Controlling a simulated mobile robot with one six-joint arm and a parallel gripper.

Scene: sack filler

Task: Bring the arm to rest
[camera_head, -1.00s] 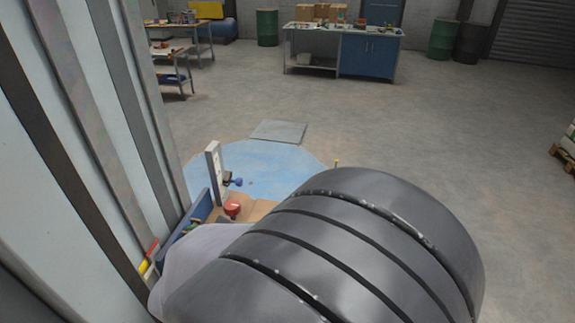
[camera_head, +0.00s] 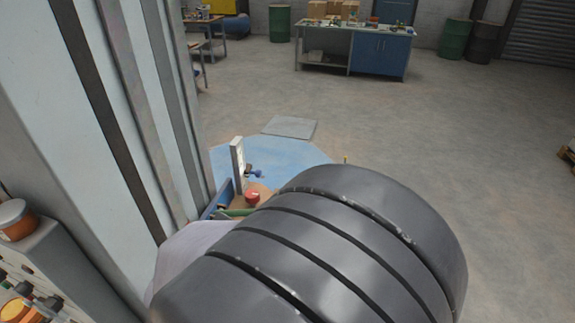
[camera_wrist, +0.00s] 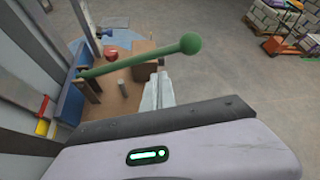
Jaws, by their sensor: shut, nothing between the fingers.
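My gripper (camera_wrist: 158,92) shows in the wrist view, its two pale fingers shut together with nothing between them. They point away over a brown wooden surface. A green lever (camera_wrist: 140,58) with a round green ball end (camera_wrist: 190,43) lies just beyond the fingertips in the picture; I cannot tell whether they touch it, but nothing is gripped. In the head view a large dark grey banded part of my arm fills the lower middle and hides the gripper. A bit of the green lever (camera_head: 236,212) shows beside it.
A red button (camera_head: 252,196) and a blue knob (camera_head: 257,174) on a post (camera_head: 238,160) stand near the lever. A tall pale machine column (camera_head: 110,110) rises close on the left, with a control box (camera_head: 45,262) below. Open concrete floor lies right; a workbench (camera_head: 355,50) stands far back.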

